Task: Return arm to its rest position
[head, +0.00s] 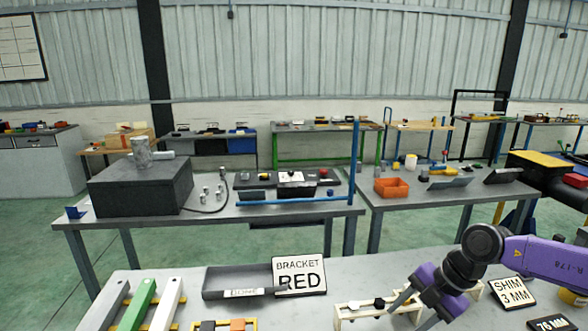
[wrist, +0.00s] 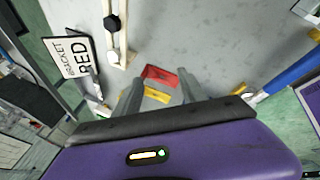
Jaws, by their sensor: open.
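My purple arm (head: 545,258) reaches in from the right side of the head view, bent down over the near grey table (head: 240,318). My gripper (head: 408,308) is at its end, low over a cream wooden rack (head: 350,311) near the bottom edge. In the wrist view my gripper (wrist: 160,78) is open, its two grey fingers apart. A red bracket-like piece (wrist: 160,73) and a yellow piece (wrist: 157,96) show between and beyond the fingers. Neither looks gripped.
A "BRACKET RED" sign (head: 299,275) stands beside a grey tray (head: 236,282). Green and white bars (head: 138,303) lie at left. A "SHIM 3 MM" sign (head: 512,292) is at right. Another table with a dark box (head: 140,188) stands behind.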

